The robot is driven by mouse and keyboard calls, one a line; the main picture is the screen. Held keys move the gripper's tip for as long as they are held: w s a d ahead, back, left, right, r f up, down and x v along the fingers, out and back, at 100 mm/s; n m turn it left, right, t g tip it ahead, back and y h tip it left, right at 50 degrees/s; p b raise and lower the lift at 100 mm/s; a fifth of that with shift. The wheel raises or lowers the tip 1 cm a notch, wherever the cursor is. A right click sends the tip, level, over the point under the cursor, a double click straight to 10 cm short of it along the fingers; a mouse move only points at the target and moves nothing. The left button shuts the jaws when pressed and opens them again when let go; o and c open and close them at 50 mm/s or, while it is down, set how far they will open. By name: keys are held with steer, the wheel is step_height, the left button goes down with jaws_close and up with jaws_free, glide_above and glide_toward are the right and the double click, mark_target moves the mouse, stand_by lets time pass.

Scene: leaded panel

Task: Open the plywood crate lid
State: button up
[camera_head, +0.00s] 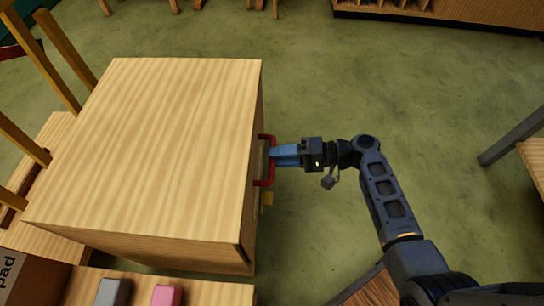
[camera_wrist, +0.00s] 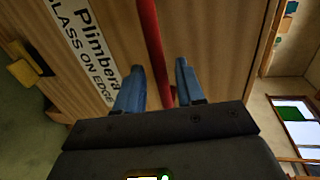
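The plywood crate (camera_head: 160,140) stands at the left in the head view, its flat top closed. A red handle (camera_head: 264,160) sticks out from its right side. My gripper (camera_head: 275,157) is at this handle, its blue fingers pointing at the crate. In the wrist view the red handle (camera_wrist: 152,45) runs between the two fingertips (camera_wrist: 158,72). Gaps show beside the bar, so the fingers look open around it and not clamped. The crate side in the wrist view carries a white label (camera_wrist: 85,40) with black lettering.
A yellow catch-like piece (camera_head: 267,199) sits on the crate's right side below the handle, also in the wrist view (camera_wrist: 27,72). Grey (camera_head: 112,292) and pink (camera_head: 166,296) blocks lie on a wooden surface in front. Green floor (camera_head: 330,75) is clear behind my arm. A table edge (camera_head: 535,160) is at right.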

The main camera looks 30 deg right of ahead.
steer(key=shift+x, duration=1.25)
jaws_close()
